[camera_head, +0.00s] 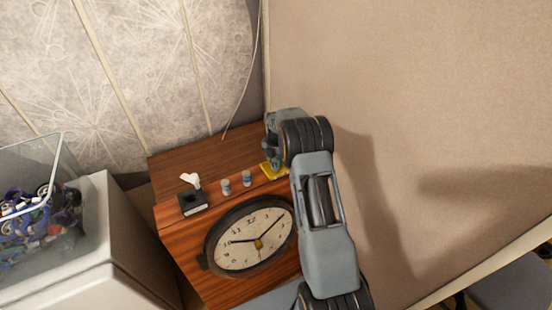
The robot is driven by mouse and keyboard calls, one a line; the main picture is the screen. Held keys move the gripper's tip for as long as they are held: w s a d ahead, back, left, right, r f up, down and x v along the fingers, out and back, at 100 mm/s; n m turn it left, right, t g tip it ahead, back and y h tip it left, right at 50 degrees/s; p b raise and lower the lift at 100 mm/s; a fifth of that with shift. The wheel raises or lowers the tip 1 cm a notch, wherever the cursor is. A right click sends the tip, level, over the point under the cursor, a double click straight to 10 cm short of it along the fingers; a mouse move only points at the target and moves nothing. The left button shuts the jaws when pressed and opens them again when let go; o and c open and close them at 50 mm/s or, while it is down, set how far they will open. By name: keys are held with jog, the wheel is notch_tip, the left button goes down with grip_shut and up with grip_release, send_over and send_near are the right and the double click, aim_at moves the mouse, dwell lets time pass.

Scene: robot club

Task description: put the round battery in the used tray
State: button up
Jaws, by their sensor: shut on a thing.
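I cannot tell whether the held thing touches the tray. Two small grey-blue cylinders, a left one (226,187) and a right one (247,179), stand upright left of the tray. I cannot make out a round battery or any label on the tray.
The wooden cabinet (173,163) has a clock face (236,250) on its front. A black box (193,204) with a white piece (190,180) stands at its left front. A clear bin (30,165) of parts sits on a white stand (80,265). A beige wall (430,90) rises close on the right.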

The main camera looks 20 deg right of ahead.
jog(key=shift+f, duration=0.1)
jog(key=o, duration=0.5)
jog(key=shift+f, duration=0.1)
jog(key=o, duration=0.5)
